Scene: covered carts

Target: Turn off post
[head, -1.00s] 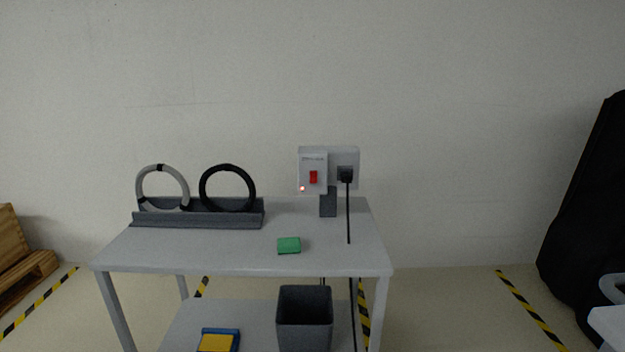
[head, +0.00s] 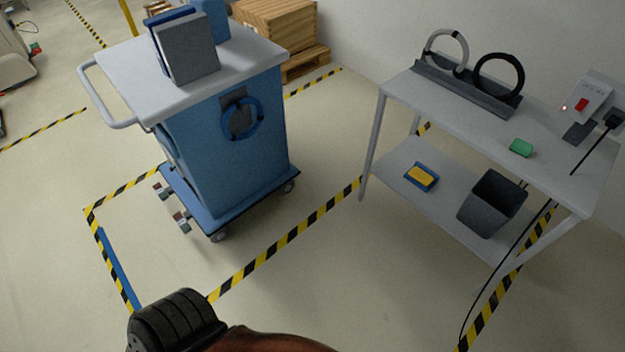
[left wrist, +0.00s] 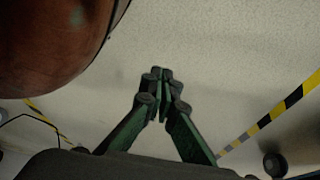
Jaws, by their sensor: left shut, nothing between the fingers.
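The post (head: 586,103) stands at the right end of the table, near the wall. It is a light grey box with a red switch (head: 581,104) and a small lit red lamp (head: 564,107). A black plug (head: 613,119) sits beside the switch, with a black cable hanging from it. My left gripper (left wrist: 160,75) shows in the left wrist view, its green fingers closed together with nothing between them, above bare floor. It is far from the post and touches nothing. My right gripper is not in any view.
The grey table (head: 460,120) carries a rack (head: 466,88) with two rings and a green block (head: 521,147). Its lower shelf holds a dark bin (head: 492,203) and a yellow-blue pad (head: 421,177). A blue covered cart (head: 222,150) stands left. The floor between is clear.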

